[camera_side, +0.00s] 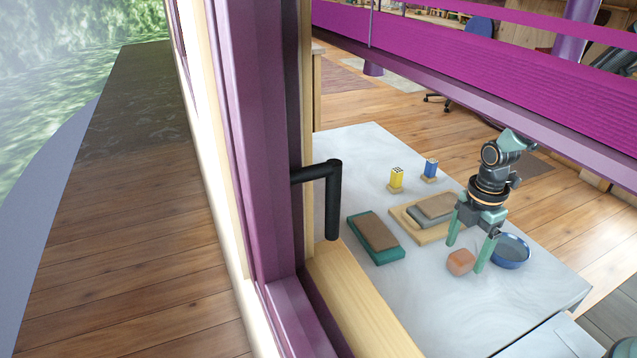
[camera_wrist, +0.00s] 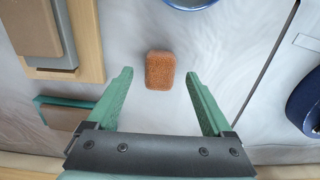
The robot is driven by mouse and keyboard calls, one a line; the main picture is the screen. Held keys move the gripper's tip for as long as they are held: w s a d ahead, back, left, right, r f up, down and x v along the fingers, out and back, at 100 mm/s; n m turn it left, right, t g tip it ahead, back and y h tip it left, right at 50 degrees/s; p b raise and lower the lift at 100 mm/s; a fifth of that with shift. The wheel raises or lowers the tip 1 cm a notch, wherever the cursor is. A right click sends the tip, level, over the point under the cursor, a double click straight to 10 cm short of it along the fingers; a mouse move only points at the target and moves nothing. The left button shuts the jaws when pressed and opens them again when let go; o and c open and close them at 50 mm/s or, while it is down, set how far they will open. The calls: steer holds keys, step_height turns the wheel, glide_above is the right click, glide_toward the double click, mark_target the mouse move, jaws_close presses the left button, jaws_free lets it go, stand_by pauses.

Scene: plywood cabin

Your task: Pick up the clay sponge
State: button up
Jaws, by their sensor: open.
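The clay sponge (camera_wrist: 160,70) is a small orange-brown block with rounded corners, lying on the grey-white table. In the wrist view it sits just beyond the fingertips, between their lines and a little left of centre. In the side view the clay sponge (camera_side: 461,262) lies by the lower finger. My gripper (camera_wrist: 160,75) has its two green fingers spread wide with nothing between them. In the side view my gripper (camera_side: 467,257) points down at the table near the sponge. Its exact height above the table is hard to tell.
A blue bowl (camera_side: 511,252) stands right of the sponge. A wooden board (camera_side: 402,220) with grey and brown blocks lies behind it, and a teal-and-brown block (camera_side: 376,237) lies left. Yellow (camera_side: 396,178) and blue (camera_side: 431,168) items stand farther back. The table (camera_side: 440,310) is clear in front.

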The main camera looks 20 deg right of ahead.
steer(key=shift+f, duration=1.25)
steer(key=shift+c, duration=0.3)
jaws_close()
steer(key=shift+r, duration=0.15)
step_height(320, 180, up, 20)
